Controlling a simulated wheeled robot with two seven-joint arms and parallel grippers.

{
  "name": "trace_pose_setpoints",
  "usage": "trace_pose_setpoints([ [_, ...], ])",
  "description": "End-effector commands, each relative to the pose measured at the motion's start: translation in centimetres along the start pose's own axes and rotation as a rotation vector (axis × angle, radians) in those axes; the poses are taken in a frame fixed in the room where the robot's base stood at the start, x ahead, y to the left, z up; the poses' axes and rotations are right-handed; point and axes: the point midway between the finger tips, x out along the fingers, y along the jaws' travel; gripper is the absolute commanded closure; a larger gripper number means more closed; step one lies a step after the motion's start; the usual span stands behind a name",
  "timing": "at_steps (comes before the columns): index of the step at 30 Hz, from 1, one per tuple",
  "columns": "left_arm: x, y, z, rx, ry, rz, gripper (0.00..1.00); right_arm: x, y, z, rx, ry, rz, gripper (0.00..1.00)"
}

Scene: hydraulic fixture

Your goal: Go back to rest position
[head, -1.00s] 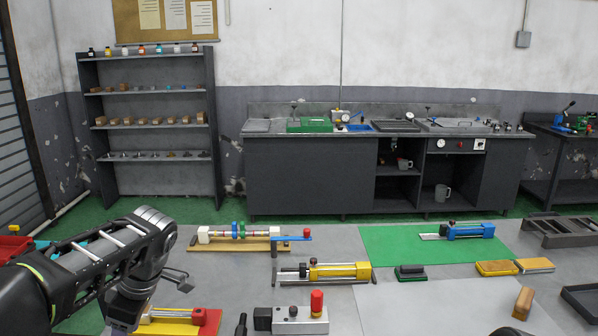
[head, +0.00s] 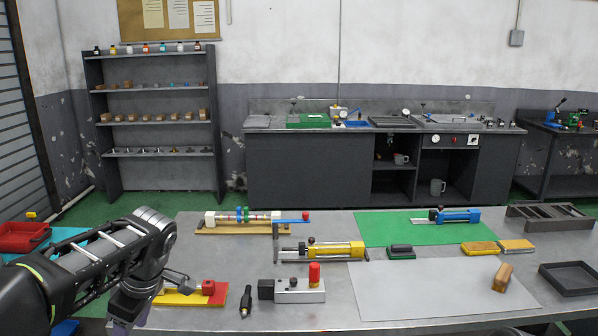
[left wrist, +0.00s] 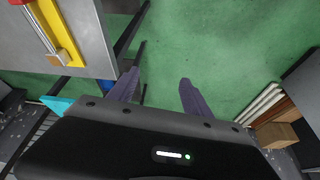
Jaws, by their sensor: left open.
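My left arm comes in from the left of the head view, bent downward at the table's left front edge. My left gripper (head: 125,318) is partly cut off at the bottom of that view. In the left wrist view the left gripper (left wrist: 158,92) has its two purple fingers spread apart with nothing between them. It points down at the green floor (left wrist: 168,45), beside the table edge (left wrist: 108,40). My right gripper is not in view.
The grey table (head: 190,240) carries a yellow-and-red fixture (head: 190,294) near my left gripper, a yellow cylinder (head: 335,250), a block with a red knob (head: 298,290) and a green mat (head: 385,225). A red bin (head: 22,237) stands at left.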

Motion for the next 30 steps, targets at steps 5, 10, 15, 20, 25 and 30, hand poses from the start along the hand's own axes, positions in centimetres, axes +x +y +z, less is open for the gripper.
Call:
trace_pose_setpoints([
  [5, 0.2, 1.9, 1.0, 0.124, -0.026, 0.084, 0.42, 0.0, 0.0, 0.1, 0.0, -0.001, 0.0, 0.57],
  [10, 0.7, 4.7, 4.2, 0.335, -0.066, 0.22, 0.42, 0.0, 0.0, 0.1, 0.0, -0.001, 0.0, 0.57],
  [15, 2.2, 7.6, 10.1, 0.612, -0.103, 0.381, 0.42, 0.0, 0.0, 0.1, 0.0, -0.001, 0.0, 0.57],
  [20, 6.8, 8.8, 19.1, 0.939, -0.144, 0.56, 0.42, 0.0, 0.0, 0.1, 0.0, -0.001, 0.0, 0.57],
  [25, 13.9, 5.8, 28.2, 1.195, -0.179, 0.715, 0.42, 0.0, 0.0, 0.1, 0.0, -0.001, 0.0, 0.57],
  [30, 20.9, -1.2, 34.5, 1.306, -0.228, 0.764, 0.42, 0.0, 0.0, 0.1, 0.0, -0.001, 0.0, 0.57],
])
